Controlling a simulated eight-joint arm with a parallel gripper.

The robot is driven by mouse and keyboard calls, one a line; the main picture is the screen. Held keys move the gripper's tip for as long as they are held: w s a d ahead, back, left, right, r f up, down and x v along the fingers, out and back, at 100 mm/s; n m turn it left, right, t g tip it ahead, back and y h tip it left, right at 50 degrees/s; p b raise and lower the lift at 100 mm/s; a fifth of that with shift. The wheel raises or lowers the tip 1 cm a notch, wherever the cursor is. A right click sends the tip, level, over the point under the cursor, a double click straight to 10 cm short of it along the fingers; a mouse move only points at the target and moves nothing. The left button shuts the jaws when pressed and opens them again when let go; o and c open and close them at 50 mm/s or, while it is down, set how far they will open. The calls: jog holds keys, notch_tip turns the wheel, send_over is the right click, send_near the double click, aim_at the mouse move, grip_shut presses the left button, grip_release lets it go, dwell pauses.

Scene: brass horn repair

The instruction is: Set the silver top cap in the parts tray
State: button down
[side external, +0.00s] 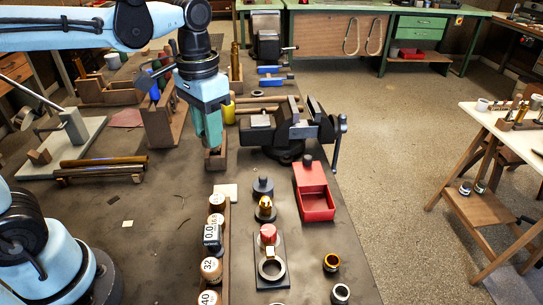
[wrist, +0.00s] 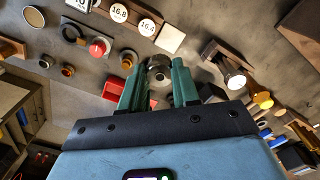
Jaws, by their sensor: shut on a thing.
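My gripper (side external: 212,143) hangs over the left part of the dark bench, left of the vise, fingers pointing down. In the wrist view its green fingers (wrist: 158,85) are shut on a small round silver-grey piece, which I take for the silver top cap (wrist: 158,73). The fingers hide part of it, and I cannot make it out in the side view. The red tray (side external: 318,205), which looks like the parts tray, lies in front of the vise, to the right of and nearer the camera than my gripper. It also shows in the wrist view (wrist: 114,88), partly behind a finger.
A dark vise (side external: 290,135) stands right of my gripper. A wooden block (side external: 215,160) is just below the fingertips. A row of labelled round pieces (side external: 211,268), a red-topped piece (side external: 268,233) and a ring (side external: 271,269) lie nearer the camera.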

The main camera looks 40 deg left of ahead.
jog(key=s+d+f+m, duration=0.1)
jog(key=s+d+m, duration=0.1)
jog(key=s+d, duration=0.1)
jog(key=s+d+f+m, duration=0.1)
jog(key=s+d+m, duration=0.1)
jog(key=s+d, duration=0.1)
jog(key=s+d+f+m, duration=0.1)
jog(key=s+d+m, duration=0.2)
jog(key=s+d, duration=0.1)
jog(key=shift+d+f, duration=0.2)
jog(key=shift+f, duration=0.15)
jog(key=s+d+f+m, duration=0.2)
jog(key=s+m, duration=0.2)
jog(key=s, duration=0.2)
jog(key=s+d+f+m, duration=0.1)
jog(key=s+f+m, duration=0.2)
jog(key=s, duration=0.2)
jog(key=shift+s+f, duration=0.2)
jog(key=shift+f, duration=3.8)
jog(key=shift+d+f, duration=0.1)
jog(key=c, duration=1.2)
grip_release()
jog(key=shift+o, duration=0.5)
